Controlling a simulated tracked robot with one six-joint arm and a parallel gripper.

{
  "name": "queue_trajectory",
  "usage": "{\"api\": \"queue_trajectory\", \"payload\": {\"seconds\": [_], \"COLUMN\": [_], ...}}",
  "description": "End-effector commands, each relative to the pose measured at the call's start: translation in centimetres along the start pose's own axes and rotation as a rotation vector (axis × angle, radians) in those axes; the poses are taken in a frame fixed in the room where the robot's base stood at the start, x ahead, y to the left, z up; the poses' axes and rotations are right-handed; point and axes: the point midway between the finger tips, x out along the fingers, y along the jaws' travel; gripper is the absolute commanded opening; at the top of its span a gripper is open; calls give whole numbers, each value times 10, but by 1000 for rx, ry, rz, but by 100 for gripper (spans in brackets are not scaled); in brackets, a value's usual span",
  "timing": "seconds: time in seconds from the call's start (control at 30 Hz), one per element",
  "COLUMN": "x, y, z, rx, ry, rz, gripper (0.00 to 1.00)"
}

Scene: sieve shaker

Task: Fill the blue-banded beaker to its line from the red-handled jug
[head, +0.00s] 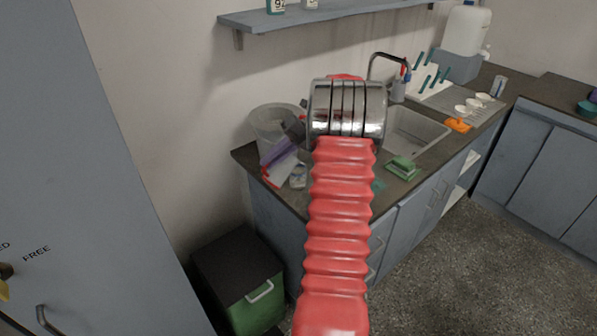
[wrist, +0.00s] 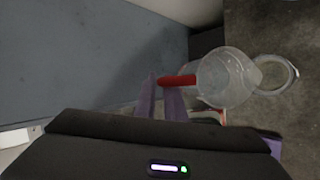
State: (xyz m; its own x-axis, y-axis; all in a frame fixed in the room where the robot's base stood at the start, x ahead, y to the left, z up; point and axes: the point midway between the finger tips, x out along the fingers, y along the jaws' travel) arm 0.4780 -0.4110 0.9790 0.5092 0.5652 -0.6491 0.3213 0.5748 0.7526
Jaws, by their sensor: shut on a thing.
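In the wrist view my gripper (wrist: 164,88), with purple fingers, is shut on the red handle of the clear jug (wrist: 226,78). I see the jug from above, and its filling is hard to make out. A clear round vessel (wrist: 272,74) shows just right of the jug, partly overlapped by it. I cannot tell whether it has a blue band or a line. In the head view my purple fingers (head: 277,153) are over the left end of the counter, mostly behind my arm. A small clear vessel (head: 298,177) stands there beside them.
A large translucent tub (head: 272,122) stands at the counter's back left. A sink (head: 418,132) with a tap lies to the right, with a green sponge (head: 402,166) at its front edge. An orange item (head: 457,125) lies farther right. A green bin (head: 255,302) stands on the floor.

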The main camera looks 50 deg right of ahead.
Motion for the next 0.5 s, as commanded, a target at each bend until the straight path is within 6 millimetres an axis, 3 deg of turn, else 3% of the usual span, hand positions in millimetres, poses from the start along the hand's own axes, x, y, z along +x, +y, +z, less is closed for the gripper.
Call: {"api": "queue_trajectory", "payload": {"seconds": [0.5], "x": [-2], "y": [-1], "z": [1], "rx": [12], "ry": [5], "rz": [28], "gripper": [0]}}
